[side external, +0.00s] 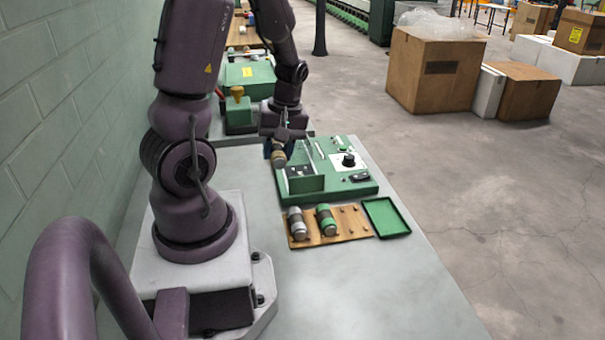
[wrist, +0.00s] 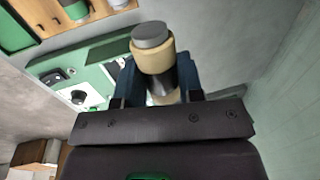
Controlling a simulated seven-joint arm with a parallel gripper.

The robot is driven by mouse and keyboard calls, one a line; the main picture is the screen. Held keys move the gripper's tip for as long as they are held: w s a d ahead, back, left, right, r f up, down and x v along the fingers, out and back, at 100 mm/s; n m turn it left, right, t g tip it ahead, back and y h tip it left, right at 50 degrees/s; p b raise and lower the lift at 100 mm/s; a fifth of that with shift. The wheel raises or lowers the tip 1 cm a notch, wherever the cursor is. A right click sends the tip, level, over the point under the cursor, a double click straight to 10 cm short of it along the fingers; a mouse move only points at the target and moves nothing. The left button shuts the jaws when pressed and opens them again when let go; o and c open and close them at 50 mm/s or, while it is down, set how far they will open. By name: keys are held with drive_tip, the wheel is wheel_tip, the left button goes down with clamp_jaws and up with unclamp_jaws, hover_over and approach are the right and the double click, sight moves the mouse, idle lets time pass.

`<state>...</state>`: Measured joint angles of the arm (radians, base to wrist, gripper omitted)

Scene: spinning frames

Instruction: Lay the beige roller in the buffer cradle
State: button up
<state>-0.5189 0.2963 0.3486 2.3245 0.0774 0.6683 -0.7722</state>
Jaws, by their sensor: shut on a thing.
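The beige roller (side external: 279,159) has a grey end cap and a dark middle band. My gripper (side external: 278,143) is shut on it and holds it at the left end of the green machine (side external: 360,187). In the wrist view the roller (wrist: 152,60) sits between the blue-grey fingers (wrist: 158,82), its grey end toward the camera. A wooden board (side external: 352,222) with pegs carries a grey roller (side external: 297,223) and a green roller (side external: 326,220); its right part is free of rollers. I cannot tell which part is the buffer cradle.
An empty green tray (side external: 386,217) lies right of the board. The green machine has a knob (side external: 348,160) and an upright green plate (side external: 305,184) at its front. The front of the grey table (side external: 370,285) is clear.

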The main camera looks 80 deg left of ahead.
drive_tip(key=w+a+f, duration=0.2)
drive_tip(key=a+f, duration=0.1)
drive_tip(key=w+a+f, duration=0.5)
drive_tip(key=a+f, duration=0.1)
drive_tip(key=shift+w+a, duration=0.15)
drive_tip(key=shift+a, duration=0.25)
drive_tip(key=shift+a+f, duration=0.1)
drive_tip(key=shift+f, duration=1.55)
drive_tip(key=shift+f, duration=0.2)
drive_tip(key=o, duration=0.8)
drive_tip(key=shift+w, duration=0.1)
drive_tip(key=shift+r, duration=0.15)
